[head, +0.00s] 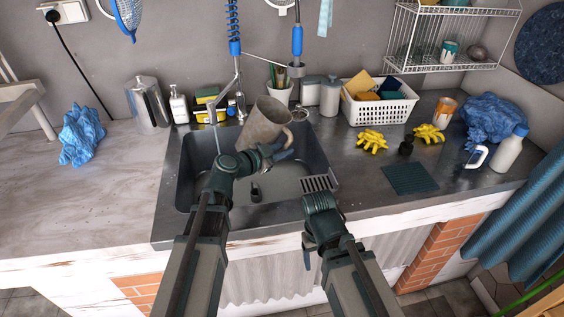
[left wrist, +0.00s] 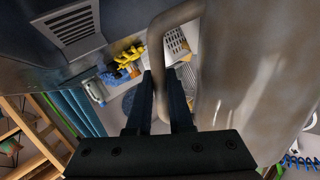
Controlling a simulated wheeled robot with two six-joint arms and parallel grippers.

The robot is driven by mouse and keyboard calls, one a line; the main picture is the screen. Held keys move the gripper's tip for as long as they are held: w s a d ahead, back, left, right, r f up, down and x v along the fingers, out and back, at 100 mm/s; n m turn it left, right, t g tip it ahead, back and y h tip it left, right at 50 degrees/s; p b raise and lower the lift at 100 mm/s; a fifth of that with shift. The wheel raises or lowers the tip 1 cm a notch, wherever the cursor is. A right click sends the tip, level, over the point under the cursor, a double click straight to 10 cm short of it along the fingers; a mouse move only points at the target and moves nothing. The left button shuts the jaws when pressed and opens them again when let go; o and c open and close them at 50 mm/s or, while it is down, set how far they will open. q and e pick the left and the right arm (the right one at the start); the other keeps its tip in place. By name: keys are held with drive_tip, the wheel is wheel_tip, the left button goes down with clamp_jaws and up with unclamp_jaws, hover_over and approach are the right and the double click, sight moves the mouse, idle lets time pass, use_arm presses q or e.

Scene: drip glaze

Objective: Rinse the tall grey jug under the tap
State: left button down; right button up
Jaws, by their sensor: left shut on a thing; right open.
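The tap (head: 239,95) stands behind the sink, left of the jug. A thin pale streak (head: 216,138) drops into the sink; I cannot tell if it is water. My right gripper (head: 308,258) is open and empty by the counter's front edge, mostly hidden by its wrist.
The sink (head: 190,165) has a slotted drain grid (head: 319,184) at its right. Bottles, a cup of brushes (head: 281,92) and a white basket (head: 381,108) stand along the back. Yellow gloves (head: 372,141) lie to the right. The left counter's front is clear.

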use_arm(q)
drive_tip(key=shift+f, duration=0.65)
drive_tip(key=shift+s+d+f+b, duration=0.1)
drive_tip(key=shift+s+b, duration=0.1)
drive_tip(key=shift+b, duration=0.3)
wheel_tip(320, 180, down, 5)
drive_tip(key=b, duration=0.5)
drive_tip(key=shift+f, duration=0.2)
use_arm(e)
wheel_tip(320, 180, down, 7)
drive_tip(key=shift+s, duration=0.15)
use_arm(q)
drive_tip(key=w+a+f+b, duration=0.1)
drive_tip(key=a, duration=0.6)
drive_tip(key=w+a+f+b, duration=0.1)
drive_tip(key=a+b, duration=0.1)
drive_tip(key=a, duration=0.4)
drive_tip(key=shift+w+a+f, duration=0.3)
drive_tip(key=shift+a+f, duration=0.05)
drive_tip(key=shift+a, duration=0.05)
use_arm(e)
drive_tip(key=shift+f, duration=1.3)
use_arm(q)
drive_tip(key=shift+w, duration=0.1)
